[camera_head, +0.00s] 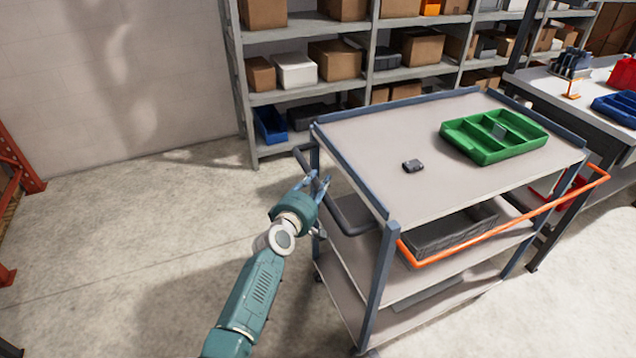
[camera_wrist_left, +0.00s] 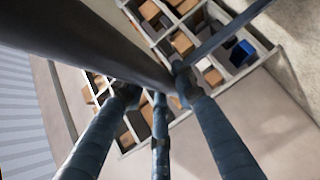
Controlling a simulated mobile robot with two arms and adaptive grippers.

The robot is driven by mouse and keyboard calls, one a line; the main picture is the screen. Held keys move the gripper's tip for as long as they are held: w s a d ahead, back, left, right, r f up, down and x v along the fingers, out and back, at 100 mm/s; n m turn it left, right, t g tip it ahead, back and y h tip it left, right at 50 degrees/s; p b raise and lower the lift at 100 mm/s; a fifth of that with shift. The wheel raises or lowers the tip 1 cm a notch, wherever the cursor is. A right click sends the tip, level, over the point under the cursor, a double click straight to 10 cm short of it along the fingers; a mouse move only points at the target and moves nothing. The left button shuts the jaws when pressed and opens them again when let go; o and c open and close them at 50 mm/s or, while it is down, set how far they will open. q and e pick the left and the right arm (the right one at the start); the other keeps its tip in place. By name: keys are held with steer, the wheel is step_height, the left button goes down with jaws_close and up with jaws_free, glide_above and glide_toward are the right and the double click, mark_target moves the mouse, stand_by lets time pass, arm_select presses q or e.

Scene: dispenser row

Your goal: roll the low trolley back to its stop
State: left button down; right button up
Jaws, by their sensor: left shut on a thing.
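The trolley (camera_head: 345,150) has three grey shelves on blue posts and stands right of my left arm in the head view. A dark handle (camera_head: 350,215) sticks out on its left side, and an orange rail (camera_head: 500,222) runs along its near side. My left gripper (camera_head: 318,184) is at the dark handle, shut on it. In the left wrist view the handle bar (camera_wrist_left: 95,40) crosses large at the top, with the fingers (camera_wrist_left: 158,92) against it. My right gripper is not in view. I cannot make out a stop.
A green divided tray (camera_head: 468,145) and a small dark object (camera_head: 413,166) lie on the trolley top; a dark crate (camera_head: 450,232) sits on its middle shelf. Shelving with boxes (camera_head: 262,74) stands behind, a workbench (camera_head: 545,84) at the right. The floor at left (camera_head: 120,230) is clear.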

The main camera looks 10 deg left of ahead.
arm_select(q)
steer(key=c, duration=1.7)
jaws_free()
steer(key=shift+d, duration=0.3)
steer(key=o, duration=0.3)
steer(key=shift+w+d, duration=0.1)
steer(key=shift+o, duration=0.2)
steer(key=v, duration=1.2)
